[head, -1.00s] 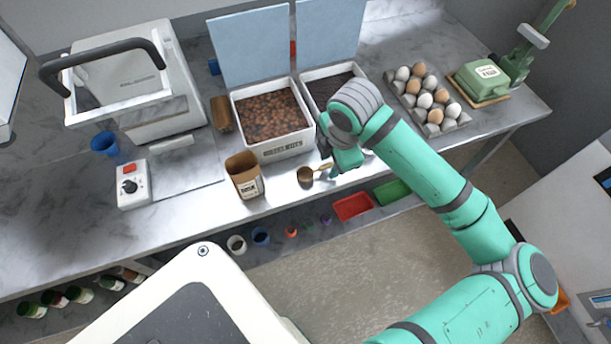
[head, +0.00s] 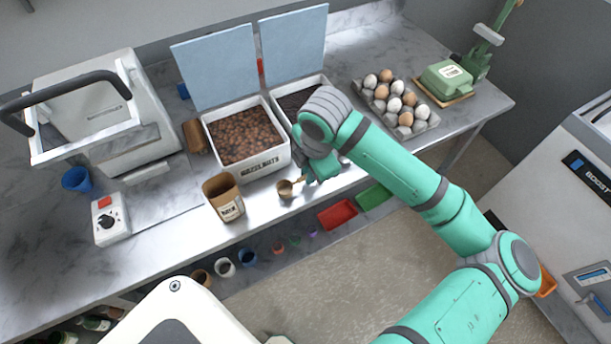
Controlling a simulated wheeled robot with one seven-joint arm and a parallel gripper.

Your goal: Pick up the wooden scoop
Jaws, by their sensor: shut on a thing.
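The wooden scoop (head: 286,189) is a small brown bowl with a short handle pointing right. It is at the front part of the metal counter, right of the open kraft bag. My gripper (head: 309,181) is at the handle end of the scoop and is shut on the handle. The fingertips are partly hidden by the wrist. I cannot tell whether the scoop touches the counter or hangs just above it.
The hazelnut bin (head: 285,158) with its lid raised stands behind the scoop. A second open bin (head: 271,115) is right of it. The kraft bag (head: 222,197) stands close on the left. An egg tray (head: 428,124) is farther right. Red (head: 338,213) and green trays sit below.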

